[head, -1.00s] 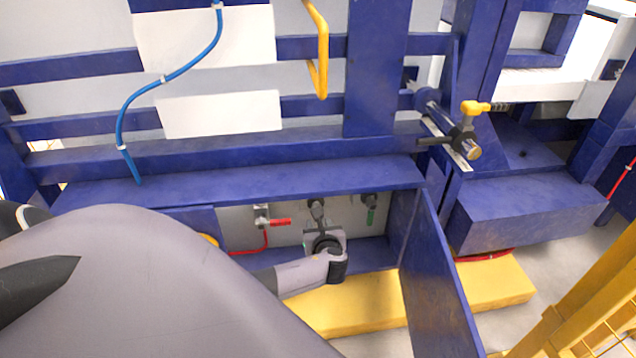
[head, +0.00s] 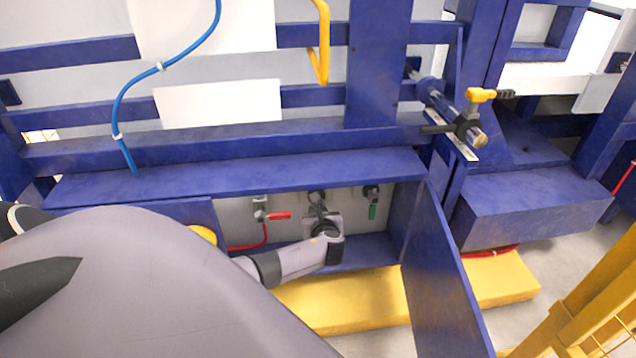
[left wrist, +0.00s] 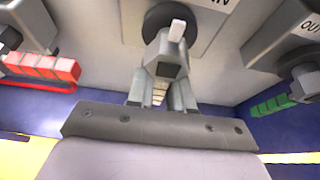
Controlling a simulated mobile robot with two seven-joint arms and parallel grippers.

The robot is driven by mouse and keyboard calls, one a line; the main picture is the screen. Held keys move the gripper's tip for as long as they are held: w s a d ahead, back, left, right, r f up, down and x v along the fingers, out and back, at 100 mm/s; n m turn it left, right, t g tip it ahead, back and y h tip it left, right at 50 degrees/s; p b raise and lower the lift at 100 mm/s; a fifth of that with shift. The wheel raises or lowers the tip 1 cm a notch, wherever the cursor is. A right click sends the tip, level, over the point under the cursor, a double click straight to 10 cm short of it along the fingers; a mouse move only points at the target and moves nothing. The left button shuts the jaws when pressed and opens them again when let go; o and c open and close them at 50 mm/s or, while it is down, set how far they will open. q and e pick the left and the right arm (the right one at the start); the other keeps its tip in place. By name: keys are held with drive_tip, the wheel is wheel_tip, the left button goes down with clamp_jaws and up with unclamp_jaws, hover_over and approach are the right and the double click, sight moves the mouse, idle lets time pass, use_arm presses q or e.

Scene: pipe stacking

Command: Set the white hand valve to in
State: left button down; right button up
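The white hand valve (left wrist: 178,30) is at the top middle of the left wrist view, by a plate with a partly cut-off label ending in "N". Part of its pale handle shows between my fingers. My left gripper (left wrist: 166,62) reaches up to it, and its fingers look closed around the handle. In the head view my left gripper (head: 321,219) is inside the blue-framed recess, in front of the middle valve, and mostly hides it. My right gripper is not in view.
A red-handled valve (head: 275,215) is left of my left gripper, and a green-handled valve (head: 372,208) is right of it. A blue ledge (head: 240,172) overhangs the recess. A blue side panel (head: 440,270) stands at its right, and a yellow beam (head: 350,300) lies below.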

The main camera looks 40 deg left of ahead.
use_arm(q)
drive_tip(key=shift+s+r+p, duration=0.1)
drive_tip(key=shift+p, duration=0.2)
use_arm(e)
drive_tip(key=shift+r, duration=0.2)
use_arm(q)
drive_tip(key=shift+s+a+m+g+y+p, duration=0.1)
drive_tip(key=shift+m+g+y+p, duration=0.2)
drive_tip(key=shift+m+y+p, duration=0.15)
drive_tip(key=shift+s+a+r+m+g+y+p, duration=0.1)
drive_tip(key=shift+s+a+m+g+y+p, duration=0.2)
drive_tip(key=shift+m, duration=0.45)
drive_tip(key=shift+s+a+r+m+g+y+p, duration=0.1)
drive_tip(key=shift+s+m+g+y+p, duration=0.2)
drive_tip(key=shift+m, duration=0.45)
drive_tip(key=shift+s+a+r+m+g+y+p, duration=0.1)
drive_tip(key=shift+s+a+m+g+y, duration=0.15)
drive_tip(key=shift+m+y, duration=0.35)
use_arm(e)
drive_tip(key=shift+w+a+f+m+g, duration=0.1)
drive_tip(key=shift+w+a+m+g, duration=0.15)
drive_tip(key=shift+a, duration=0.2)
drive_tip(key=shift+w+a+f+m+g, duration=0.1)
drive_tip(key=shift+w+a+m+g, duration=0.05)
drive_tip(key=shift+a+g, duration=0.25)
use_arm(q)
drive_tip(key=shift+m, duration=0.25)
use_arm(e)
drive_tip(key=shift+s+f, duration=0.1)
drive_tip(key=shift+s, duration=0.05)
